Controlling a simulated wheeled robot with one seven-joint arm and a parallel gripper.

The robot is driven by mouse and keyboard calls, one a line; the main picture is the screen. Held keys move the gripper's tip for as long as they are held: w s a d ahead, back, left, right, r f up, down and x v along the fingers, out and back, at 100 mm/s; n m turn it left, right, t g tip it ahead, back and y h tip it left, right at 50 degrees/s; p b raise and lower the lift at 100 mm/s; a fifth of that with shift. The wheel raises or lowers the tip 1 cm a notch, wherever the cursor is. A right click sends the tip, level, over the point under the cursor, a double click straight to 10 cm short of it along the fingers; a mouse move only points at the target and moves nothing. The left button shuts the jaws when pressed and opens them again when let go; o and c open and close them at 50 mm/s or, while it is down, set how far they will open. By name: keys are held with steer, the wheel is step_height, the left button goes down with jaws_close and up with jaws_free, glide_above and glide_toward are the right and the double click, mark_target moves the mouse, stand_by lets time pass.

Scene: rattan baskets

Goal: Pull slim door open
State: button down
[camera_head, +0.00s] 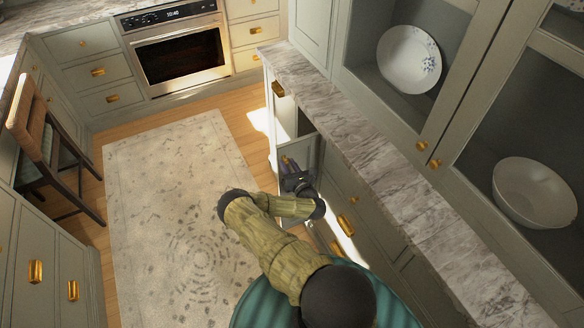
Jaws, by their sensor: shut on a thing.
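The slim door (309,148) is a narrow grey-green panel in the lower cabinets under the marble counter. It stands partly open, swung out from the cabinet front, with a dark gap beside it. My gripper (288,163) is at the door's near side, by its outer edge, and is shut on a small gold handle there. The fingers and my wrist hide most of the handle.
The marble counter (385,165) runs above the door along the right. Glass cabinets above it hold a plate (409,59) and a bowl (534,192). A patterned rug (165,185) covers open floor to the left. A wooden chair (45,130) stands at far left.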

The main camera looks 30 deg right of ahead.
steer(key=shift+s+d, duration=0.15)
stand_by(0.3)
steer(key=c, duration=1.1)
jaws_free()
steer(key=r, duration=1)
steer(key=shift+a, duration=0.25)
steer(key=shift+d, duration=0.2)
